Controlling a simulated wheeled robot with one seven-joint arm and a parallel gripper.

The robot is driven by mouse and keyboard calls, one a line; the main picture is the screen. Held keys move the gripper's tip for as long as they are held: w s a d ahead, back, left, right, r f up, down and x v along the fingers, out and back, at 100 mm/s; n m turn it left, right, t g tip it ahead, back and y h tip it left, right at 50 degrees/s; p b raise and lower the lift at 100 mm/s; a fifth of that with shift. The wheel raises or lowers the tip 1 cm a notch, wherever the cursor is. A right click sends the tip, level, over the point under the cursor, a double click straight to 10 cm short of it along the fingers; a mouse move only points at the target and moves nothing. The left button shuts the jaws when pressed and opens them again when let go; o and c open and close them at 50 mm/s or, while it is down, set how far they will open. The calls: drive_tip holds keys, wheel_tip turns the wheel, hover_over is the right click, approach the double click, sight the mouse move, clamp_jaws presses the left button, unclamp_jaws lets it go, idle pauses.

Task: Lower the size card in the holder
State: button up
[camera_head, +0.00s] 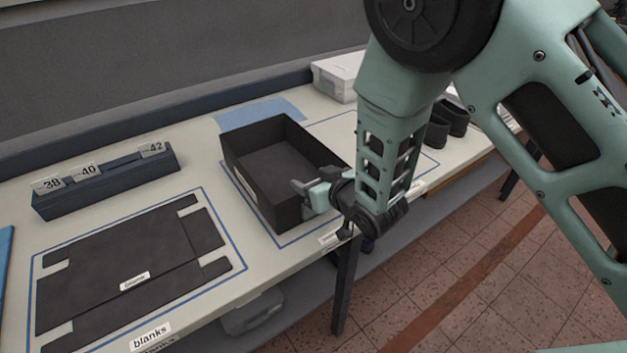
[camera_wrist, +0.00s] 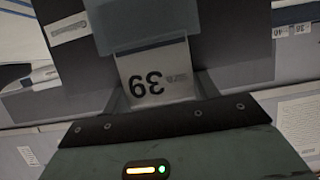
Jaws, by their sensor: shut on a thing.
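A white size card (camera_wrist: 152,72) marked 39 shows upside down in the wrist view. My gripper (camera_wrist: 155,98) is shut on it, and the card's printed face is turned to the camera. A blue-grey piece (camera_wrist: 140,25) covers the card's far end, against a dark surface. I cannot tell whether this is the holder or how deep the card sits. In the head view my gripper (camera_head: 310,190) is at the near right side of an open dark box (camera_head: 262,190). The card and any holder on that side are hidden there.
A blue rack (camera_head: 110,185) with cards 38, 40 and 42 stands at the left. Flat dark blanks (camera_head: 130,260) lie in front of it. The table's front edge is close to my gripper.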

drive_tip(key=shift+s+d+f, duration=0.1)
drive_tip(key=shift+s+f, duration=0.05)
drive_tip(key=shift+f, duration=0.2)
drive_tip(key=o, duration=1)
drive_tip(key=shift+s+d, duration=0.1)
drive_tip(key=r+v, duration=0.1)
drive_tip(key=v, duration=1)
drive_tip(key=shift+s+r, duration=0.15)
drive_tip(key=shift+s, duration=0.05)
drive_tip(key=p, duration=0.2)
drive_tip(key=shift+s+r+p, duration=0.1)
drive_tip(key=shift+r+p, duration=0.05)
drive_tip(key=shift+p, duration=0.25)
drive_tip(key=shift+f+p+v, duration=0.15)
drive_tip(key=shift+p+v, duration=1.1)
drive_tip(key=shift+p, duration=0.9)
drive_tip(key=shift+f+p+v, duration=0.15)
drive_tip(key=shift+p+v, duration=1.15)
drive_tip(key=shift+p, duration=0.8)
